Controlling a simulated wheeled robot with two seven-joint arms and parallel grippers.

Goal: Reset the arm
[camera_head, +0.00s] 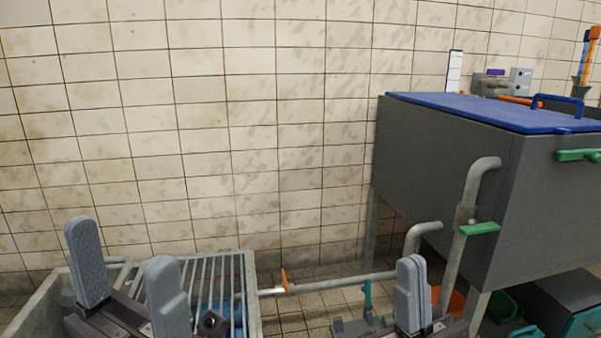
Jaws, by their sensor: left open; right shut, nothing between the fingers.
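My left gripper (126,250) is at the lower left, its two grey padded fingers pointing up and spread apart with nothing between them. It is in front of a grey metal crate with bars. My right gripper (411,266) is at the bottom, right of centre, its fingers upright and together and holding nothing. It shows in front of a grey pipe and the floor. Both arms are mostly out of view below the picture's edge.
The barred metal crate (250,285) stands at lower left with something blue inside. A large grey tank (440,165) with a blue lid (480,108) fills the right. A pipe with a green handle (479,228) runs down its front. The tiled wall behind is bare.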

